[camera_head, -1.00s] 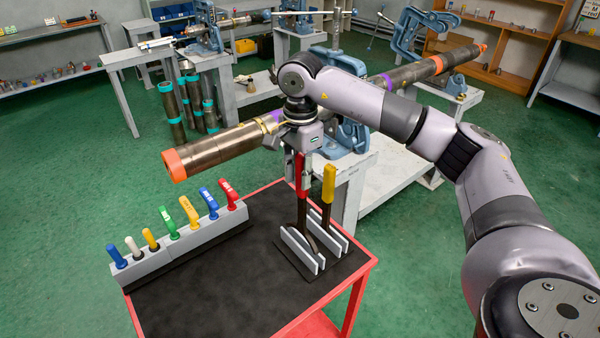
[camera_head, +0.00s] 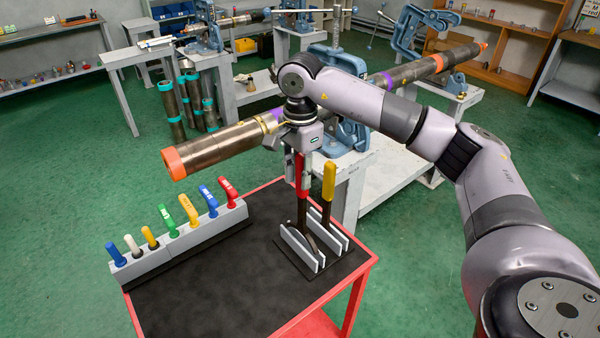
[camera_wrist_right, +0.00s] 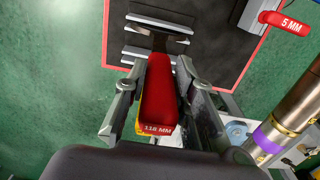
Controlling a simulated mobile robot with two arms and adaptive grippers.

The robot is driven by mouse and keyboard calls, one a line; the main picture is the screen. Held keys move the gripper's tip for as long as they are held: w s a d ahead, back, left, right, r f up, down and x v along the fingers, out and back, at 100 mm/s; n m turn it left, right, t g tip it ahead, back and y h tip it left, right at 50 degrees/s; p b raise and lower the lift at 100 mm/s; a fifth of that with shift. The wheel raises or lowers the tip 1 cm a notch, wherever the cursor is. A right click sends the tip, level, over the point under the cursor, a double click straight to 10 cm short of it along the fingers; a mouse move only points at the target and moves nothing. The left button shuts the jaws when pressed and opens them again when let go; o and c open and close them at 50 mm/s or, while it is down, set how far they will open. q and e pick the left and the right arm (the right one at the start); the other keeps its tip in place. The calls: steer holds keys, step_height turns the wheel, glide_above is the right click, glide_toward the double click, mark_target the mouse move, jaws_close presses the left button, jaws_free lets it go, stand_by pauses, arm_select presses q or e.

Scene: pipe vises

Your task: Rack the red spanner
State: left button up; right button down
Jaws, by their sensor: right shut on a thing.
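The red spanner (camera_head: 300,182) stands upright, handle up, with its dark lower end between the grey plates of the rack (camera_head: 297,247) on the cart's black mat. My right gripper (camera_head: 304,170) is shut on its red handle from above. Whether the spanner rests fully on the rack's base I cannot tell. My left gripper is not in view.
A yellow-handled spanner (camera_head: 328,181) stands in the rack just right of the red one. A grey holder (camera_head: 185,240) with several coloured hex keys stands at the mat's left. A long pipe (camera_head: 222,147) in a blue vise lies behind. The mat's front is clear.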

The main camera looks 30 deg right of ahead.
mark_target(300, 156)
steer(key=shift+f+b, duration=2.1)
steer(key=shift+f, duration=0.65)
stand_by(2.0)
steer(key=c, duration=1.3)
jaws_free()
step_height(300, 156, up, 12)
